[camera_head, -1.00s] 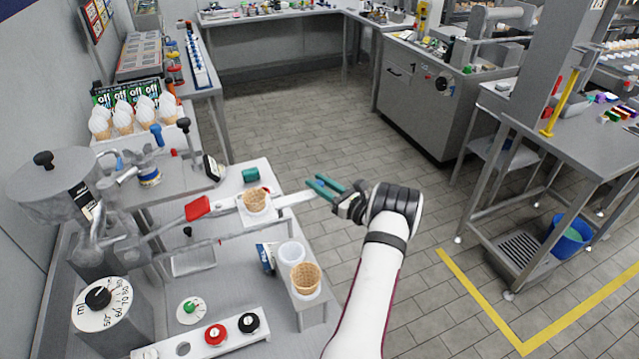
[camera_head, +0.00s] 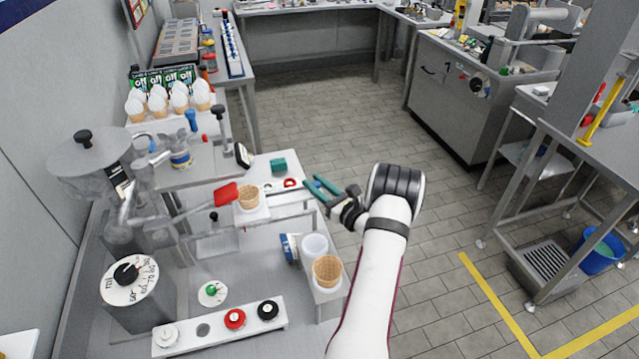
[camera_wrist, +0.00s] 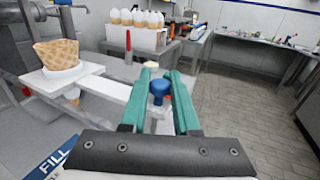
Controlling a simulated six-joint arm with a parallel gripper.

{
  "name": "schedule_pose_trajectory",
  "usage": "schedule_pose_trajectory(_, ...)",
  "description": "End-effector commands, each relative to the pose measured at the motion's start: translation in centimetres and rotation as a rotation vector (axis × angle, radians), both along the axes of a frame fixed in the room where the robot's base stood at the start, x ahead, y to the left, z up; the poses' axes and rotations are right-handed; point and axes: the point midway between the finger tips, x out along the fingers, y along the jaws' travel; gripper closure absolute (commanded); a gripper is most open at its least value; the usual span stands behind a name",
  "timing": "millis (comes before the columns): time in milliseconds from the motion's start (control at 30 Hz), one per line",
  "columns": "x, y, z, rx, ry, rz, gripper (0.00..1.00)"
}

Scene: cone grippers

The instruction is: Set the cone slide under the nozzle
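The cone slide is a white plate (camera_head: 243,216) with a waffle cone (camera_head: 249,194) upright in its holder. My gripper (camera_head: 315,190) has teal fingers, right of the cone. The dispenser (camera_head: 95,160), grey with a hopper, stands left of the slide. The cone is beside its red lever (camera_head: 226,193). The nozzle's outlet cannot be made out.
A second cone (camera_head: 327,270) and a white cup (camera_head: 315,245) stand on a small stand in front of my gripper. A dial (camera_head: 127,272) and a button panel (camera_head: 220,325) lie at the front left. Several filled cones (camera_head: 168,98) stand in a rack behind.

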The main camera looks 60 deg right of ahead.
Motion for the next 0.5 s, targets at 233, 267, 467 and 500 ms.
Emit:
schedule_pose_trajectory(233, -0.04, -0.03, -0.01, 0.001, 0.000, -0.001, 0.42)
schedule_pose_trajectory(267, -0.04, -0.03, -0.01, 0.001, 0.000, -0.001, 0.42)
schedule_pose_trajectory(467, -0.28, 0.04, -0.02, 0.001, 0.000, -0.001, 0.42)
schedule_pose_trajectory(500, -0.65, 0.13, -0.02, 0.002, -0.001, -0.003, 0.42)
